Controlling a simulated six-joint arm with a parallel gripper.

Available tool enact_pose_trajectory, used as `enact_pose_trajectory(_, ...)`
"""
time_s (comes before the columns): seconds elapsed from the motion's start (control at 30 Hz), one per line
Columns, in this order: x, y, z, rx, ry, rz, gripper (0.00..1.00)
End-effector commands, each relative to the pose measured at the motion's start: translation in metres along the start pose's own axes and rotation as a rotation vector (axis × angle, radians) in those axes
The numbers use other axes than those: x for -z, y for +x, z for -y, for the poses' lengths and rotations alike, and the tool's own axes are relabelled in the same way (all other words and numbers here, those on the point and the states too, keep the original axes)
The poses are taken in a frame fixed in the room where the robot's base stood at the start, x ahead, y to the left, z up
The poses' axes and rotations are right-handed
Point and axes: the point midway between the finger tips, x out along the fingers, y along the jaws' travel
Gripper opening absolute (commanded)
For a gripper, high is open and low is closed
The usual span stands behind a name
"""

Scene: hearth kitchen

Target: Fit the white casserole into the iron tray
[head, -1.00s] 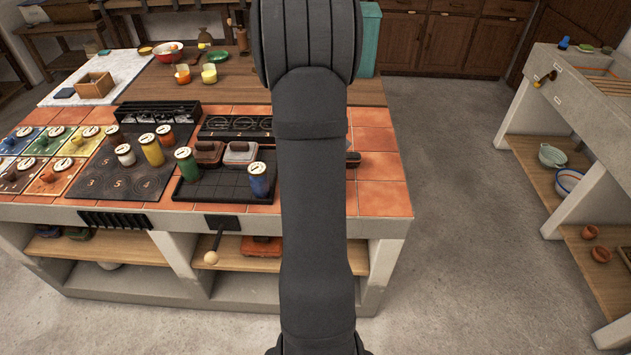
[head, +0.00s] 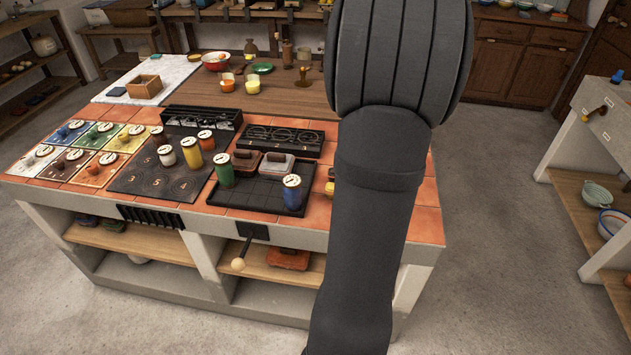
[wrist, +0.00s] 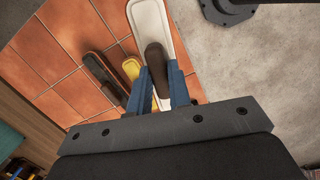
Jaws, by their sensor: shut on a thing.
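The white casserole (wrist: 148,18) is long and pale with a dark brown handle, seen from above in the wrist view. My gripper (wrist: 159,66) has its blue fingers shut on that handle, one on each side. My arm hides the gripper and this casserole in the head view. The iron tray (head: 258,192) is a flat black tray on the tiled counter, left of my arm. A brown casserole (head: 246,163) and a pale grey-topped casserole (head: 277,166) sit side by side at its back. The front part of the tray is bare between the jars.
A green jar (head: 223,170) stands at the tray's left edge and a blue jar (head: 292,195) at its front right. A yellow item (wrist: 131,68) and a dark long item (wrist: 103,73) lie beside the held casserole. A black rack (head: 283,139) stands behind the tray.

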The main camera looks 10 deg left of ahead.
Motion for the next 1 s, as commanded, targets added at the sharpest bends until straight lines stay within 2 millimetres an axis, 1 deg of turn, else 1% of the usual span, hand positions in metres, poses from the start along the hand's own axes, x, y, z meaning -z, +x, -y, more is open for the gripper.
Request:
enact_pose_trajectory(0.03, 0.012, -0.005, -0.011, 0.007, 0.057, 0.000, 0.00)
enact_pose_trajectory(0.2, 0.052, -0.025, -0.038, 0.045, 0.297, -0.001, 0.00)
enact_pose_trajectory(0.4, 0.103, -0.047, -0.064, 0.087, 0.578, -0.001, 0.00)
enact_pose_trajectory(0.5, 0.130, -0.058, -0.073, 0.109, 0.716, -0.002, 0.00)
enact_pose_trajectory(0.67, 0.174, -0.075, -0.083, 0.140, 0.932, -0.003, 0.00)
enact_pose_trajectory(0.8, 0.208, -0.088, -0.087, 0.167, 1.102, -0.003, 0.00)
enact_pose_trajectory(0.9, 0.227, -0.095, -0.087, 0.182, 1.196, -0.002, 0.00)
enact_pose_trajectory(1.0, 0.241, -0.100, -0.087, 0.191, 1.264, -0.003, 0.00)
